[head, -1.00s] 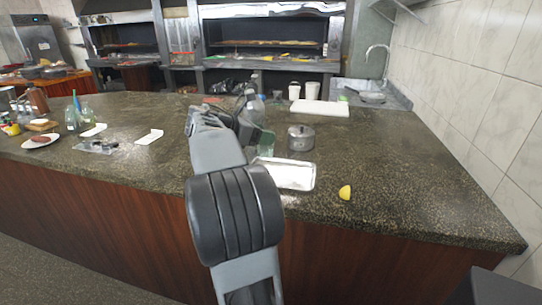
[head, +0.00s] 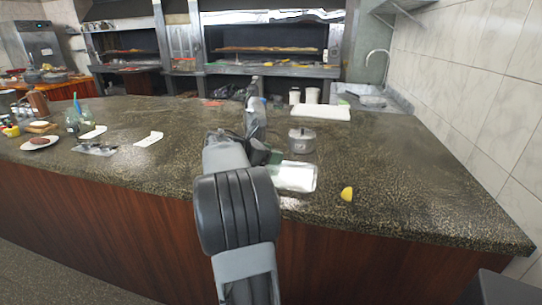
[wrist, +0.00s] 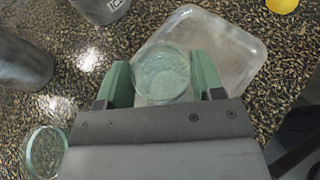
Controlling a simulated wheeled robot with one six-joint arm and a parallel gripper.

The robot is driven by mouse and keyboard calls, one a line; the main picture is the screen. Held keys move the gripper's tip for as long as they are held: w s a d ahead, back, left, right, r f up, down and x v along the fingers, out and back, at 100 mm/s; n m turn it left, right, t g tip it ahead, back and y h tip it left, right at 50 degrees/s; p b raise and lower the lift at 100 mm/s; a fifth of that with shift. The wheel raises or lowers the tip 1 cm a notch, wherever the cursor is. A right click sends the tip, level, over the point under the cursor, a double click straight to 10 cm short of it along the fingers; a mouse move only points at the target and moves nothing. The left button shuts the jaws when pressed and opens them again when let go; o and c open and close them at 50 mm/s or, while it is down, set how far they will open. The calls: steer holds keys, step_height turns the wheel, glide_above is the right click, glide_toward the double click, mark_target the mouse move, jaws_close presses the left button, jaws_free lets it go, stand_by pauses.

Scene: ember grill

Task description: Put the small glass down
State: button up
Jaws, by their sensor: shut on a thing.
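The small glass (wrist: 162,70), clear with a faint green tint, is between the green fingers of my gripper (wrist: 164,80) in the wrist view. The gripper is shut on it. I look down into its round rim, and it appears empty. It overlaps the near left part of a silver tray (wrist: 225,45); I cannot tell whether it touches the tray or hangs above it. In the head view my gripper (head: 272,157) is at the left end of the tray (head: 297,177), and my arm mostly hides the glass.
A second glass (wrist: 46,152) stands at the lower left of the wrist view. A metal ice bucket (head: 301,140) stands behind the tray, and a lemon piece (head: 347,194) lies to its right. A dark cylinder (wrist: 22,62) is at the left. The counter's right front is clear.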

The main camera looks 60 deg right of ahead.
steer(key=shift+f, duration=0.15)
steer(key=o, duration=1)
steer(key=shift+o, duration=0.2)
steer(key=shift+r, duration=0.3)
steer(key=p+v, duration=0.2)
steer(key=v, duration=1)
steer(key=s+a+f+m+t+y, duration=0.2)
steer(key=a+f, duration=0.4)
steer(key=a, duration=0.5)
steer(key=s+a+f+m+t+y, duration=0.1)
steer(key=a+f+m+t+y, duration=0.3)
steer(key=a, duration=0.7)
steer(key=s+a+f+m+t+y, duration=0.2)
steer(key=a+f+m+y, duration=0.4)
steer(key=a, duration=0.5)
steer(key=shift+s+f+m+t, duration=0.3)
steer(key=shift+f+m+t, duration=0.15)
steer(key=shift+f, duration=0.35)
